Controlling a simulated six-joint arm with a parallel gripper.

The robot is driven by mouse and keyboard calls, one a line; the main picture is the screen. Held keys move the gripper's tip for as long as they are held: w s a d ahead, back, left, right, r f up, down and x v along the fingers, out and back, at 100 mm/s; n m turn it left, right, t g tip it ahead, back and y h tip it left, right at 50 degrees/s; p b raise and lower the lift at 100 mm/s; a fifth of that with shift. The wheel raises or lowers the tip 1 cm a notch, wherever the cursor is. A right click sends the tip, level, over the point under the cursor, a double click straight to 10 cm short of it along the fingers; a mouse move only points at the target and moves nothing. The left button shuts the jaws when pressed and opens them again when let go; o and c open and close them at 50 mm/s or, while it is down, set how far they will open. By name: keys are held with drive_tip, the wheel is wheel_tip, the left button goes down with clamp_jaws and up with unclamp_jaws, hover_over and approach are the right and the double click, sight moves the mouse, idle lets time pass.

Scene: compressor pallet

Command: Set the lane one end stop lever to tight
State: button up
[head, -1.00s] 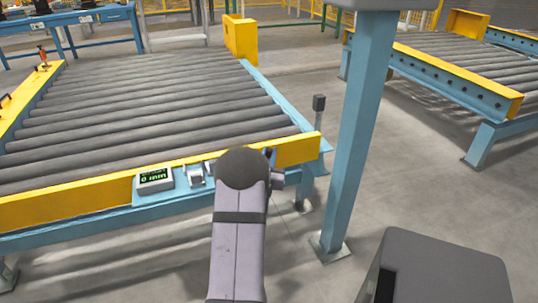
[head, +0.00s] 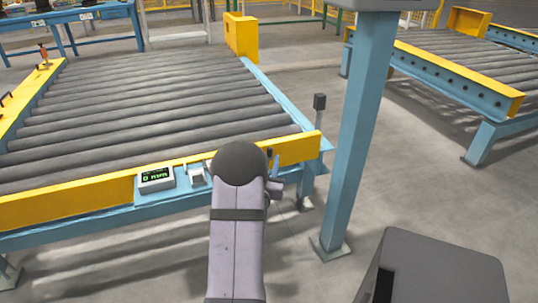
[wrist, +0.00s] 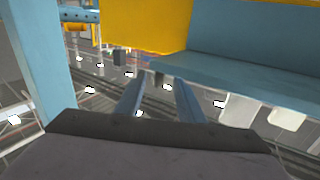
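My gripper (head: 274,166) is at the right part of the near yellow rail (head: 95,196) of the roller lane, partly hidden by my arm. In the wrist view, its two blue fingers (wrist: 158,86) are apart with nothing clearly held. A small dark piece (wrist: 160,77) shows near the gap between the fingertips, by the end of the blue ledge (wrist: 235,75); I cannot tell if it is the end stop lever or touches a finger. No lever position can be read. An orange-handled upright piece (head: 43,55) stands on the left yellow rail.
A display box (head: 156,179) and a small grey device (head: 196,175) sit on the near blue ledge, left of my arm. A blue post (head: 355,130) stands close on the right. A dark box on a stand (head: 319,102) is beyond the rail's end.

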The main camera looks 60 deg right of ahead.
drive_tip(key=shift+v, duration=1.45)
drive_tip(key=shift+d+r, duration=0.1)
drive_tip(key=shift+d, duration=0.05)
clamp_jaws()
drive_tip(key=s+d+r+m+t+y+p, duration=0.25)
drive_tip(key=d+r+m+t, duration=0.35)
drive_tip(key=d+t, duration=0.35)
drive_tip(key=s+f+m+t+y+b, duration=0.1)
drive_tip(key=s+f+t+y, duration=0.1)
drive_tip(key=s+f+y, duration=0.3)
drive_tip(key=s+y, duration=0.2)
drive_tip(key=y, duration=0.1)
drive_tip(key=shift+s+a+f+m+b, duration=0.25)
drive_tip(key=shift+s+a+m+b, duration=0.05)
drive_tip(key=shift+s+a+b, duration=0.1)
